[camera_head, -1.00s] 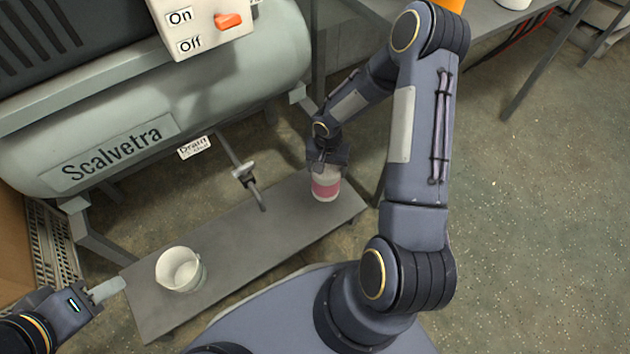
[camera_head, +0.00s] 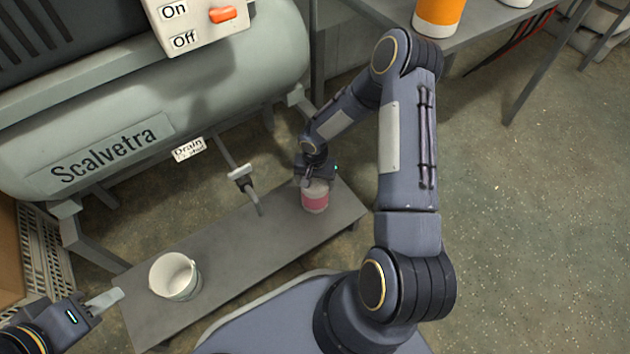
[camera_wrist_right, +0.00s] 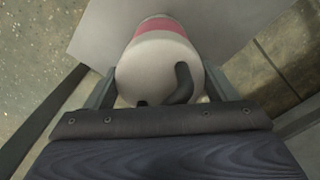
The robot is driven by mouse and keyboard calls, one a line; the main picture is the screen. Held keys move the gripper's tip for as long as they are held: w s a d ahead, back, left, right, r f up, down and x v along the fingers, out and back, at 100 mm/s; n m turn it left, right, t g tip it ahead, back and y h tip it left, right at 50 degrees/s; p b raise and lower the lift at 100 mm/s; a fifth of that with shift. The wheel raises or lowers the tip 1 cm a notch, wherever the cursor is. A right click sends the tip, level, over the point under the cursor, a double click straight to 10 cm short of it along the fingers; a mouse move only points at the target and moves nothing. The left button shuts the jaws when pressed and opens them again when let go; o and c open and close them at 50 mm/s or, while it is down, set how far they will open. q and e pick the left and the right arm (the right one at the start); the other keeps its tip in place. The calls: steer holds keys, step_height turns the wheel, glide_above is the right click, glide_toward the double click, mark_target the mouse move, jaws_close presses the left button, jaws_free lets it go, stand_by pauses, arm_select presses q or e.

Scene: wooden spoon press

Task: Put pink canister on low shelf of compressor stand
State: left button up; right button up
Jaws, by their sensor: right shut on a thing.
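The pink canister (camera_head: 315,201), pale with a pink band, is at the right end of the low shelf (camera_head: 240,240) under the compressor (camera_head: 150,90). My right gripper (camera_head: 315,181) is shut on the canister from above. In the right wrist view, the canister (camera_wrist_right: 160,60) sits between the two fingers, with a dark handle on its top and the grey shelf behind it. I cannot tell whether its base touches the shelf. My left gripper (camera_head: 105,299) is at the lower left, beside the shelf's left end and apart from it; its finger opening is unclear.
A white pot (camera_head: 175,277) stands on the left part of the shelf. A drain valve (camera_head: 242,178) hangs over the shelf's middle. A grey table (camera_head: 480,22) with an orange container (camera_head: 438,16) is at the top right. The shelf is clear between pot and canister.

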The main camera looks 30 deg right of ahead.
steer(key=o, duration=1.8)
steer(key=shift+o, duration=0.2)
steer(key=shift+r, duration=0.15)
step_height(320, 180, up, 11)
steer(key=p, duration=0.4)
steer(key=shift+f+p, duration=0.2)
steer(key=shift+p, duration=0.1)
steer(key=shift+r, duration=0.75)
steer(key=s+r+n+t, duration=0.1)
steer(key=s+r, duration=0.2)
steer(key=r, duration=0.6)
steer(key=s+r+n+t, duration=0.1)
steer(key=s+r, duration=0.3)
steer(key=r, duration=0.4)
steer(key=s+a+r+n+t+y, duration=0.1)
steer(key=s+a+r+n+y, duration=0.1)
steer(key=s, duration=0.5)
steer(key=s+a+r+n+t+y, duration=0.1)
steer(key=s+a+r+n+t, duration=0.1)
steer(key=s+a+r, duration=0.2)
steer(key=s+r, duration=0.3)
steer(key=s, duration=0.1)
steer(key=shift+a+r+n+t+y, duration=0.25)
steer(key=shift+a+n+t+y, duration=0.05)
steer(key=shift+a+y, duration=0.1)
